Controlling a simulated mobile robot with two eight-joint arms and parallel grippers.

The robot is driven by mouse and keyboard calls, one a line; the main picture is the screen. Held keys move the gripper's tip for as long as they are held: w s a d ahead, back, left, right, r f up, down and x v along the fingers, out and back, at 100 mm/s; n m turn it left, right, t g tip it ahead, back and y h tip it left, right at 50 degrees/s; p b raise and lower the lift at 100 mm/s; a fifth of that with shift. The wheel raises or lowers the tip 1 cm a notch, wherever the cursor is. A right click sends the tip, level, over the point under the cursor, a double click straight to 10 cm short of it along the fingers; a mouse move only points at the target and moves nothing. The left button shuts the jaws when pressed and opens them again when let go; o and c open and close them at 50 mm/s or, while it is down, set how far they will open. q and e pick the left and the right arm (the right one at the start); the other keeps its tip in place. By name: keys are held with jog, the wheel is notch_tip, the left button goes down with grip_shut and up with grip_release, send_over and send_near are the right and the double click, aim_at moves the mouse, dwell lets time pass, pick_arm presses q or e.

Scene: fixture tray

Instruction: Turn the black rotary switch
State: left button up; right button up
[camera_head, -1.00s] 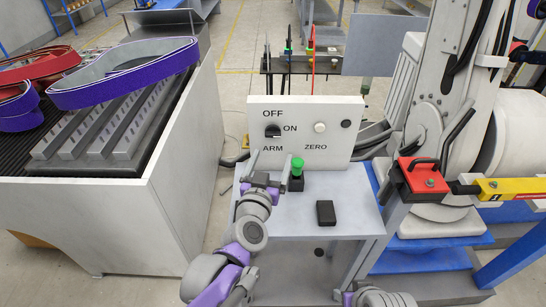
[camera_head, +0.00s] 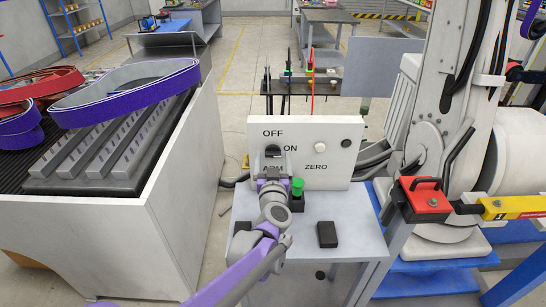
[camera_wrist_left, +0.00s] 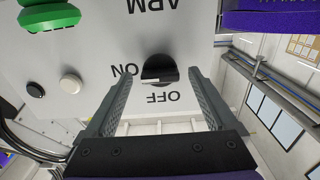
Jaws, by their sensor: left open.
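The black rotary switch (camera_head: 272,150) sits on the white upright panel (camera_head: 335,174), between the OFF, ON and ARM labels. My left gripper (camera_head: 271,174) is in front of the panel at the switch, and it hides the lower part of the knob and much of the ARM label. In the left wrist view, which is upside down, the round black knob of the switch (camera_wrist_left: 160,70) lies between the two open fingers of my left gripper (camera_wrist_left: 161,76). Gaps show on both sides, with no clear contact. My right gripper is out of view.
The panel also carries a white button (camera_head: 320,148) and a small black one (camera_head: 346,143). A white bin (camera_head: 190,160) stands left.

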pick_arm(q)
jog(key=shift+w, duration=0.3)
jog(key=c, duration=1.4)
